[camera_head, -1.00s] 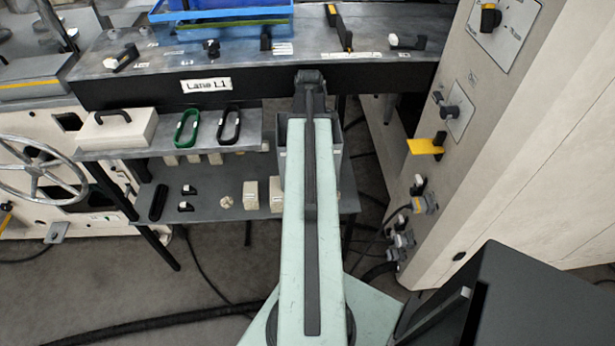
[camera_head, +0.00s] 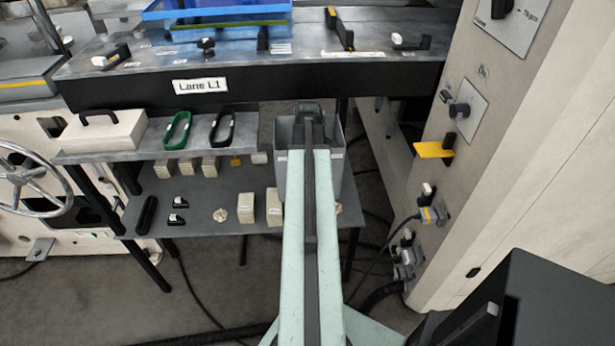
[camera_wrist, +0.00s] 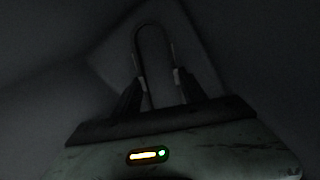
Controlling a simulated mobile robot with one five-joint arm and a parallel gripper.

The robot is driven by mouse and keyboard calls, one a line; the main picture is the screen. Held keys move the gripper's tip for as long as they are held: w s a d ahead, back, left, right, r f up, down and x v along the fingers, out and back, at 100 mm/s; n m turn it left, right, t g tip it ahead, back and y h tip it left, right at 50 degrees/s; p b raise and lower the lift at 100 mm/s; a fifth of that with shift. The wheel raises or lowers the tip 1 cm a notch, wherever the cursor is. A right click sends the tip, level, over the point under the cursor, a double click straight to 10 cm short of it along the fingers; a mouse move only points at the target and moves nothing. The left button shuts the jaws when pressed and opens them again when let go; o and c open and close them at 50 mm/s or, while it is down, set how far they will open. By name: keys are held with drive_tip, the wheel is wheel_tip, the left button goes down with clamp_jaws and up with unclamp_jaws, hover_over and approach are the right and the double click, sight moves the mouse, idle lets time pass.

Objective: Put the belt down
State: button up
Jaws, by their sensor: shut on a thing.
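In the dark wrist view my gripper (camera_wrist: 155,86) is shut on a thin, dark belt (camera_wrist: 153,27). The belt stands out beyond the fingers as a narrow loop; its colour cannot be told. In the head view my arm reaches over an open grey bin (camera_head: 283,135) under the bench edge. My gripper and the held belt are hidden there behind the arm. A green belt (camera_head: 167,131) and a black belt (camera_head: 212,132) lie side by side on the upper shelf (camera_head: 80,157).
The lower shelf (camera_head: 195,215) holds several pale blocks and small black parts. The bench front (camera_head: 130,92) labelled Lane L1 runs above the bin. A tall cabinet (camera_head: 520,140) with knobs and a yellow lever stands close on the right. Cables lie on the floor.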

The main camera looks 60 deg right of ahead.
drive_tip(key=o, duration=1.4)
drive_tip(key=shift+f, duration=0.1)
wheel_tip(320, 180, up, 12)
drive_tip(key=p, duration=1.2)
drive_tip(key=shift+r, duration=0.2)
